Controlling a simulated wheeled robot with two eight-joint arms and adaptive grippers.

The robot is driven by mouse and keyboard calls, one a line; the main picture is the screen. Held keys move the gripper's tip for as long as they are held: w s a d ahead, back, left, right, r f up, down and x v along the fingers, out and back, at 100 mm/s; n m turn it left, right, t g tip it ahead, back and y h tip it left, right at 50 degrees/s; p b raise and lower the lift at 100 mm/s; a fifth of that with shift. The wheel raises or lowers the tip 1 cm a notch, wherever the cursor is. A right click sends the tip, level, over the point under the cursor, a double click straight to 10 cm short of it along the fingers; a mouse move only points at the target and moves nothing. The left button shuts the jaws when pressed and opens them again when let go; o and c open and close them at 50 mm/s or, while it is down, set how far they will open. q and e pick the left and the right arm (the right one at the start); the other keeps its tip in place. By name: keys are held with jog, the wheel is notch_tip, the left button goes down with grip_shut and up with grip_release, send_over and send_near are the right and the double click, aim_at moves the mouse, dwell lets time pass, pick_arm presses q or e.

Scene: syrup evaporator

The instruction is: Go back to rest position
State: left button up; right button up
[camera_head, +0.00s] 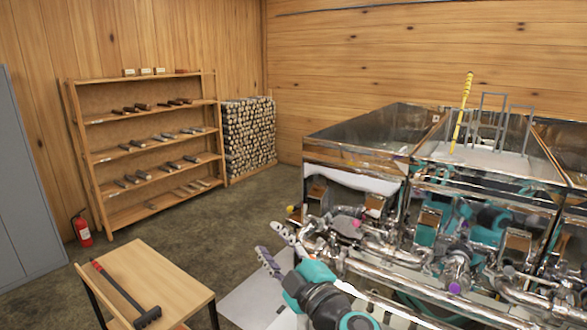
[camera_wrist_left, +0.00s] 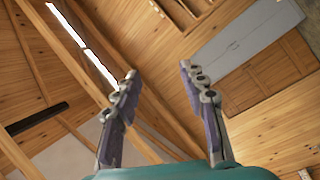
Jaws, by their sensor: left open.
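My left gripper (camera_head: 277,248) is open and empty in the head view, low in the middle, in front of the evaporator. Its two fingers point up and to the left. In the left wrist view the open gripper (camera_wrist_left: 160,95) has its fingers wide apart with nothing between them, and the wooden ceiling behind. My right gripper is not in view.
The shiny metal evaporator (camera_head: 340,152) with pipes and valves fills the right, close to my left arm. A wooden table (camera_head: 165,270) with a black-headed scraper (camera_head: 125,295) stands at lower left. A shelf (camera_head: 95,150), stacked logs (camera_head: 249,135) and a fire extinguisher (camera_head: 82,230) stand behind.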

pick_arm(q)
notch_tip(320, 180, up, 4)
jog(key=w+m+t+h, duration=0.1)
jog(key=m+t+h, duration=0.3)
jog(key=s+a+f+m+g+h+b, duration=0.1)
jog(key=s+f+m+g+h+b, duration=0.2)
jog(key=f+m+h, duration=0.5)
jog(key=s+a+f+m+g+h, duration=0.1)
jog(key=s+f+m+g+h, duration=0.4)
jog(key=f, duration=0.6)
jog(key=s+a+f+g+y, duration=0.2)
jog(key=s+a+f+y, duration=0.1)
jog(key=s+a+f, duration=0.3)
jog(key=s+a+f+g+y+b, duration=0.1)
jog(key=s+a+f+g+y, duration=0.2)
jog(key=s+a+f, duration=0.3)
notch_tip(320, 180, down, 5)
jog(key=shift+f+m+y, duration=0.1)
jog(key=shift+m+y, duration=0.2)
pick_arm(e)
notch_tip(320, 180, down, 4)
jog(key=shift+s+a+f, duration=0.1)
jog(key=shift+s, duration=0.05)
pick_arm(q)
jog(key=shift+s, duration=0.1)
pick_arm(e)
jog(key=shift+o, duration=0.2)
